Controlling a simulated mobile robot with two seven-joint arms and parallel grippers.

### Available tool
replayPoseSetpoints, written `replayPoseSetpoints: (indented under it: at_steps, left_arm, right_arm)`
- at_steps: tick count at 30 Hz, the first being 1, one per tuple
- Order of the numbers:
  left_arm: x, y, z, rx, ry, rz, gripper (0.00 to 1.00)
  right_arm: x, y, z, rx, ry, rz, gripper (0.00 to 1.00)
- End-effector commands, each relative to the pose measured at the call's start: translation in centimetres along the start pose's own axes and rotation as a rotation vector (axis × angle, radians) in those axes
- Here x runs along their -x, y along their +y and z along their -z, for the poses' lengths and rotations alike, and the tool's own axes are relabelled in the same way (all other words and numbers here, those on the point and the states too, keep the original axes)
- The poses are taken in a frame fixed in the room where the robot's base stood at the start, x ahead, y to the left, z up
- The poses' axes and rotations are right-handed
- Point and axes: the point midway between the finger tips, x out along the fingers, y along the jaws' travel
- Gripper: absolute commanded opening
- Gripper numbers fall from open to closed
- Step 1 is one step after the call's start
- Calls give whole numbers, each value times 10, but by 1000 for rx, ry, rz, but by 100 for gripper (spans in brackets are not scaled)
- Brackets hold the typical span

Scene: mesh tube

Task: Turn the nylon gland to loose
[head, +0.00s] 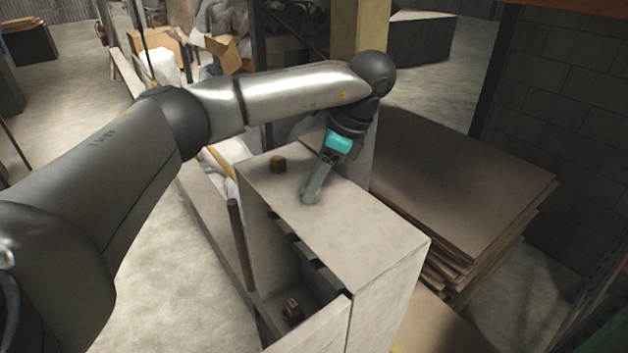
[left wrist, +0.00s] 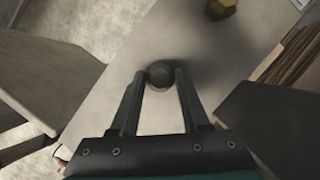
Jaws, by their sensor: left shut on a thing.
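The nylon gland (left wrist: 160,72) appears as a small dark grey round part on the pale top of a box-like cabinet (head: 375,228). My left gripper (head: 313,192) reaches down to the cabinet top from the far side. In the left wrist view its two fingers stand on either side of the gland, shut on it. In the head view the fingertips largely hide the gland. Whether it is turned cannot be told. My right gripper is in neither view.
Stacked brown sheets (head: 450,190) lie to the right. The near part of the cabinet top is clear. A small reddish part (head: 292,309) sits inside the cabinet.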

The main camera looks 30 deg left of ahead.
Motion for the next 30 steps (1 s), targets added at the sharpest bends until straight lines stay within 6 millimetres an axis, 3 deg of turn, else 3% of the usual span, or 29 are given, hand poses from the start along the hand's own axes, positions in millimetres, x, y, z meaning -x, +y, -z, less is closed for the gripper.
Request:
replayPoseSetpoints:
  at_steps: [17, 18, 25, 30]
  left_arm:
    - [0, 0, 0, 31, 2, -13, 0]
    - [0, 0, 0, 30, 2, -13, 49]
    - [0, 0, 0, 29, 1, -13, 75]
    - [0, 0, 0, 29, 1, -13, 76]
  right_arm:
    - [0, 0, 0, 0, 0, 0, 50]
    - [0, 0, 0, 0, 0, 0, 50]
    - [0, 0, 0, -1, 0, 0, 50]
    - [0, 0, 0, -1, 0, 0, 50]
